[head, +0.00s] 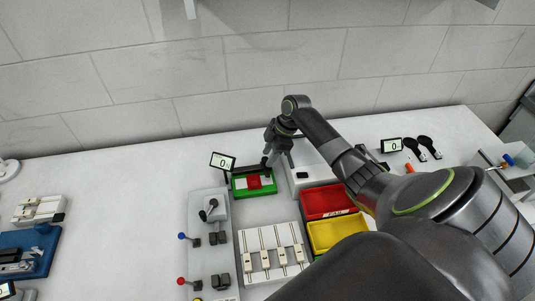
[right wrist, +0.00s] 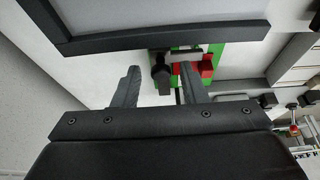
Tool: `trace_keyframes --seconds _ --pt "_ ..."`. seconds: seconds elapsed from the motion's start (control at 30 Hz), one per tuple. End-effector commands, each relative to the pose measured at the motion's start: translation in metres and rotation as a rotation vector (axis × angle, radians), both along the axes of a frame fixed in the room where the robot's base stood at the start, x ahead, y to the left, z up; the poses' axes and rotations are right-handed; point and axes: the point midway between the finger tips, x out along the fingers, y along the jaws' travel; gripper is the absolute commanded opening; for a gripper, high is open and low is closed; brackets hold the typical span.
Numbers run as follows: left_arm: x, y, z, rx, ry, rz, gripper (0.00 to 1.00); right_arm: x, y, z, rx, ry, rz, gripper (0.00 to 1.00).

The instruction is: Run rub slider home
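A green fixture (head: 240,186) with a red and white middle stands near the back of the table, left of centre; it probably carries the rub slider. It also shows in the right wrist view (right wrist: 216,55), with a red part (right wrist: 207,67) and a dark upright knob (right wrist: 161,74). My right gripper (head: 267,163) is over the fixture's back right side. In the right wrist view its two fingers (right wrist: 160,70) are apart, with the dark knob showing between their tips; I cannot tell whether they touch it. My left gripper is out of view.
A small display (head: 222,161) stands behind the fixture. A red bin (head: 327,202) and a yellow bin (head: 337,233) stand to the right, near my right arm. A white slotted block (head: 270,250) and a grey lever panel (head: 208,250) are in front. The table's left middle is clear.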

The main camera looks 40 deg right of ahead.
Motion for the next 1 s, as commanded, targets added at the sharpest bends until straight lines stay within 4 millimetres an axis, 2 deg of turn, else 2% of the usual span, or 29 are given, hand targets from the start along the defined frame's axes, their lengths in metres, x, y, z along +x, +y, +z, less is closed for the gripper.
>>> trace_keyframes --seconds 0.3,0.47,0.57,1.0 --pt "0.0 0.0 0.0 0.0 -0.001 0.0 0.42 0.0 0.001 0.0 0.003 0.0 0.0 0.43" --pt "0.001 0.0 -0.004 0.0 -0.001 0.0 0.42 -0.002 -0.005 0.012 0.002 -0.003 0.0 0.43" --pt "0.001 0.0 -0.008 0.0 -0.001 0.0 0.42 -0.005 -0.012 0.03 -0.002 -0.004 0.002 0.43" --pt "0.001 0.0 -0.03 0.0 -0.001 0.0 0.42 -0.023 -0.048 0.125 -0.001 -0.002 -0.001 0.43"
